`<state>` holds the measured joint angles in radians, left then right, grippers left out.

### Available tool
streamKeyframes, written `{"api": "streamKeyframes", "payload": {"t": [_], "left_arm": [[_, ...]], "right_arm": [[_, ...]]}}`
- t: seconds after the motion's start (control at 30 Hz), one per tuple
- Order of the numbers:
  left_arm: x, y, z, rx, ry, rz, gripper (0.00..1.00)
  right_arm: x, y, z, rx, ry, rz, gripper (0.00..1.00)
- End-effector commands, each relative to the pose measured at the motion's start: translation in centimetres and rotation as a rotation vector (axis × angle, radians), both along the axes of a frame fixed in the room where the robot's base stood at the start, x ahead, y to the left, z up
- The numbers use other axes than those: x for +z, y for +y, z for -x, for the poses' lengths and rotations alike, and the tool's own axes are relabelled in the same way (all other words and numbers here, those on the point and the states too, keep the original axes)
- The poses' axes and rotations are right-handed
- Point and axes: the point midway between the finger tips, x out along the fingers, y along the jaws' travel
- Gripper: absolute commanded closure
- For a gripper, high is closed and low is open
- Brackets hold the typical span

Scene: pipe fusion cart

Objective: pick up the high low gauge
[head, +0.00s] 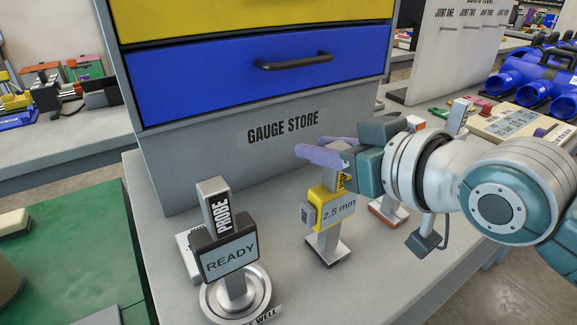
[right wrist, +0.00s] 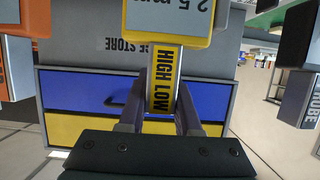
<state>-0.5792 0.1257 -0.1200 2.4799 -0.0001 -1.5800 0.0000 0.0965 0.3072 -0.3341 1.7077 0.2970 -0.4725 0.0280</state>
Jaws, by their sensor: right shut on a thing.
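The high low gauge (head: 335,208) has a yellow-framed display reading 2.5 mm, with a grey post and foot below it. It stands upright on the grey bench in front of the gauge store. My right gripper (head: 325,155) reaches in from the right, with its purple fingers at the top of the gauge. In the right wrist view, the two fingers are on either side of the yellow HIGH LOW label (right wrist: 164,82), shut on the gauge handle. Whether the foot is clear of the bench, I cannot tell. My left gripper is out of view.
The probe (head: 219,205) with a READY display stands in a round well (head: 240,295) to the left. An orange-trimmed base (head: 388,212) stands close on the right, partly behind my arm. The gauge store (head: 285,150) with blue and yellow drawers rises behind. Bare bench lies in front.

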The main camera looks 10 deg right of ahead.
Motion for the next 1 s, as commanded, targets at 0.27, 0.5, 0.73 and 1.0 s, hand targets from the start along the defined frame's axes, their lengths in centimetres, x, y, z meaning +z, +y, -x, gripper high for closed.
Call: {"api": "streamKeyframes", "payload": {"t": [0.27,0.5,0.73,1.0], "left_arm": [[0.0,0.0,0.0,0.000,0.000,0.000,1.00],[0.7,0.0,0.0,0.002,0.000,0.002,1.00],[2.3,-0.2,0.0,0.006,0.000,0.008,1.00],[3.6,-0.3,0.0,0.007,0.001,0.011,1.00]], "right_arm": [[0.2,0.0,0.0,0.000,-0.003,-0.001,1.00],[2.4,0.0,-0.1,0.000,-0.007,-0.002,1.00],[8.9,0.0,-0.1,0.001,-0.013,-0.001,1.00],[16.4,0.0,-0.1,0.001,-0.009,0.000,1.00]]}}
